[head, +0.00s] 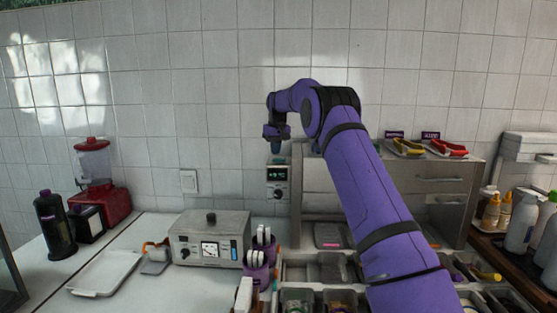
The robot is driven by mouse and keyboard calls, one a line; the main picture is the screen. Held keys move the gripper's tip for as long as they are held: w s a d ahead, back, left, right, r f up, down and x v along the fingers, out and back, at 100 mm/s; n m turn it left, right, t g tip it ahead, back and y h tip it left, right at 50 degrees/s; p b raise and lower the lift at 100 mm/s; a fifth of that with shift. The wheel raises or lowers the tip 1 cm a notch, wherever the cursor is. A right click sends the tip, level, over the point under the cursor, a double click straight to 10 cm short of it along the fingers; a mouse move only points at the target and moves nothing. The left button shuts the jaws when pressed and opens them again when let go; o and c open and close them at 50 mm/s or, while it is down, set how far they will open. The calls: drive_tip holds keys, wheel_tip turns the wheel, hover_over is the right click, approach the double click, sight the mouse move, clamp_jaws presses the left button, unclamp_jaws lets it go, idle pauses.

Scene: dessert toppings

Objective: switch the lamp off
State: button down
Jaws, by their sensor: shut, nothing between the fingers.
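No lamp that I can clearly make out shows in the head view. A white wall switch (188,181) is on the tiled wall, left of centre. Whether it is on or off is too small to tell. My gripper (277,147) is at the end of my purple arm, in front of the tiles, up and to the right of the switch. It looks empty and shut, though its fingertips are small and partly unclear. It appears above a grey control box (277,181) with a small dark display and a knob; I cannot tell the depth gap between them.
A metal appliance (210,238) with a dial and knob stands on the counter below. A red blender-like machine (96,187), a black bottle (54,225) and a white tray (104,274) are at left. A steel cabinet (440,184) and topping bins (334,268) are at right.

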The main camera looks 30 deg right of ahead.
sight(275, 159)
drive_tip(key=shift+r, duration=2.5)
drive_tip(key=shift+r, duration=0.1)
drive_tip(key=s+a+r+t, duration=0.1)
drive_tip(key=s+a+r, duration=0.5)
drive_tip(key=s, duration=0.2)
drive_tip(key=s+a+r, duration=0.5)
drive_tip(key=s+r, duration=0.2)
drive_tip(key=s, duration=0.2)
drive_tip(key=s+a+t, duration=0.1)
drive_tip(key=s+a, duration=0.2)
drive_tip(key=s, duration=0.5)
drive_tip(key=s+a, duration=0.4)
drive_tip(key=s, duration=0.5)
drive_tip(key=s+a+f, duration=0.2)
drive_tip(key=s+f, duration=0.4)
drive_tip(key=s, duration=0.6)
drive_tip(key=s+a+f+t, duration=0.1)
drive_tip(key=s+f, duration=0.5)
drive_tip(key=s, duration=0.6)
drive_tip(key=shift+a+n+t, duration=0.3)
drive_tip(key=shift+a+n, duration=0.1)
drive_tip(key=shift+a, duration=0.2)
